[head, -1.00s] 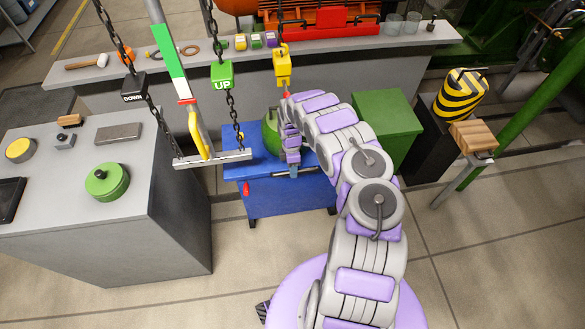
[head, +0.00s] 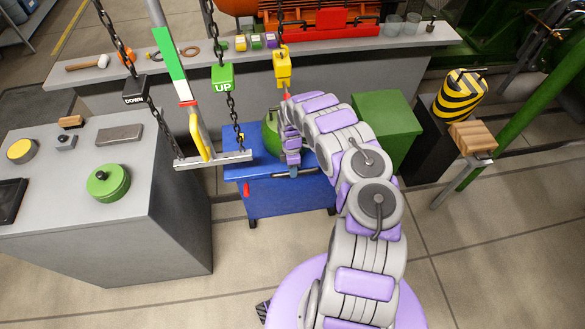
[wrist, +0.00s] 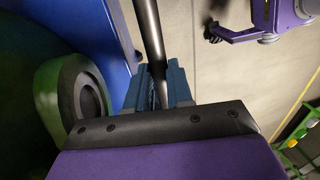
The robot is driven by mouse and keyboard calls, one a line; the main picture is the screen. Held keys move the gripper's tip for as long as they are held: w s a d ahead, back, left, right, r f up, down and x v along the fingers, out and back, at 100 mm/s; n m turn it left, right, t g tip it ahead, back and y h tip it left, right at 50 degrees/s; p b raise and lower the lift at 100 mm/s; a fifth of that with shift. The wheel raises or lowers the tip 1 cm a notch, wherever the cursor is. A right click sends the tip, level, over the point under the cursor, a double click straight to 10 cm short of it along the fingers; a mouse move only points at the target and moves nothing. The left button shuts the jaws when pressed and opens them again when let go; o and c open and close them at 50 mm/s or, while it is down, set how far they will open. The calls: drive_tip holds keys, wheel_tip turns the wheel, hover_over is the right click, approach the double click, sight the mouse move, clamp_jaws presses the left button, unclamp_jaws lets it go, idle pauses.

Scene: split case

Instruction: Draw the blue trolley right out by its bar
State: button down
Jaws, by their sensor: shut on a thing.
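The blue trolley (head: 290,196) stands on the floor in front of the grey bench, with its near face toward me. A green round object (head: 270,134) sits on its top, partly hidden by my arm. My gripper (head: 293,171) is at the trolley's near top edge. In the wrist view the trolley's blue side shows at the top left (wrist: 115,30), and the dark bar (wrist: 150,38) runs down between my gripper's fingers (wrist: 157,85). The fingers are shut on the bar. In the head view the bar is mostly hidden by my gripper.
A grey cabinet (head: 165,220) stands left of the trolley, and a green box (head: 388,125) stands to its right. The floor in front is clear.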

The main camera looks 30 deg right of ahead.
drive_tip(key=s+p, duration=0.2)
drive_tip(key=s+a+p, duration=0.1)
drive_tip(key=shift+s+a+p, duration=0.1)
drive_tip(key=shift+s+p, duration=0.25)
drive_tip(key=shift+s, duration=0.05)
drive_tip(key=c, duration=1.1)
unclamp_jaws()
drive_tip(key=shift+w, duration=0.1)
drive_tip(key=shift+o, duration=0.4)
drive_tip(key=shift+r, duration=0.1)
drive_tip(key=w+d+r+p, duration=0.1)
drive_tip(key=w+r+p, duration=0.2)
drive_tip(key=r, duration=1.3)
drive_tip(key=shift+w+r, duration=0.15)
drive_tip(key=shift+r, duration=0.2)
drive_tip(key=shift+d, duration=0.1)
